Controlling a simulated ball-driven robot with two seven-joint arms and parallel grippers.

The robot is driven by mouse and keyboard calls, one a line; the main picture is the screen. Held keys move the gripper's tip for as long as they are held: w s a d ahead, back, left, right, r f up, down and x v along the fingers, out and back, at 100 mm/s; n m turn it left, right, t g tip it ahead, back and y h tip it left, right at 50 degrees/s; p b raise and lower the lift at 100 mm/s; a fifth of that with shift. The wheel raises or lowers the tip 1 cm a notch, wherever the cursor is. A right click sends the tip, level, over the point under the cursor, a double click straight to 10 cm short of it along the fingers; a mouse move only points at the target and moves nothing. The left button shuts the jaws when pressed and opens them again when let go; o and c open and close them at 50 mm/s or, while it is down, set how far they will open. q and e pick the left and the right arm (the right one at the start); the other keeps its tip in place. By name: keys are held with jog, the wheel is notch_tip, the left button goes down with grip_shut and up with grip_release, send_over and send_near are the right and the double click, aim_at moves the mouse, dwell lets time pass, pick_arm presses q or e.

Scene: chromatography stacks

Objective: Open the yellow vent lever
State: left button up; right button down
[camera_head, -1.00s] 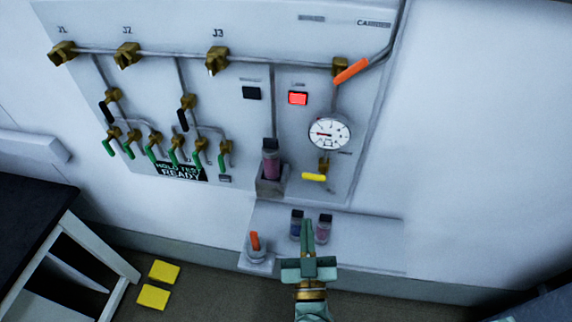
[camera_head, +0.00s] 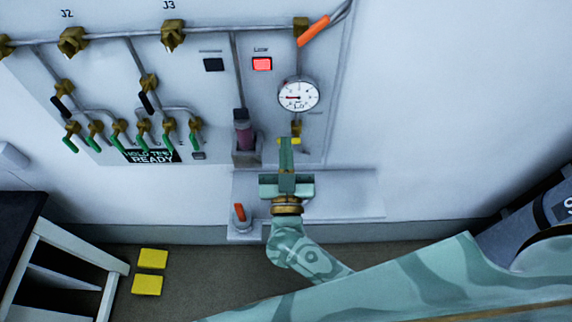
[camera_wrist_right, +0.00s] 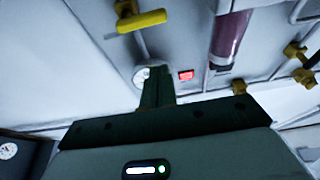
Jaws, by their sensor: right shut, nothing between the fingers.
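The yellow vent lever (camera_head: 297,141) sits on a brass valve (camera_head: 296,128) below the round gauge on the wall panel. It lies about level, and my fingers partly cover it in the head view. The lever (camera_wrist_right: 142,21) also shows whole at the top of the right wrist view. My right gripper (camera_head: 286,143) is shut and empty, its fingertips overlapping the lever in the head view. In the right wrist view the fingers (camera_wrist_right: 159,72) show below the lever in the picture, with no visible contact. My left gripper is not in view.
The gauge (camera_head: 298,95) is above the lever, with a lit red button (camera_head: 262,64) to its left. A purple column (camera_head: 242,132) stands left of my fingers. A small shelf (camera_head: 345,195) juts out below, holding an orange-handled item (camera_head: 239,213) in a cup.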

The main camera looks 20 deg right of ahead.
jog(key=shift+w+d+f+b, duration=0.25)
jog(key=shift+w+f+b, duration=0.05)
jog(key=shift+w+f, duration=0.5)
jog(key=shift+w+d+f+b, duration=0.25)
jog(key=shift+w+f, duration=0.4)
jog(key=shift+w, duration=0.25)
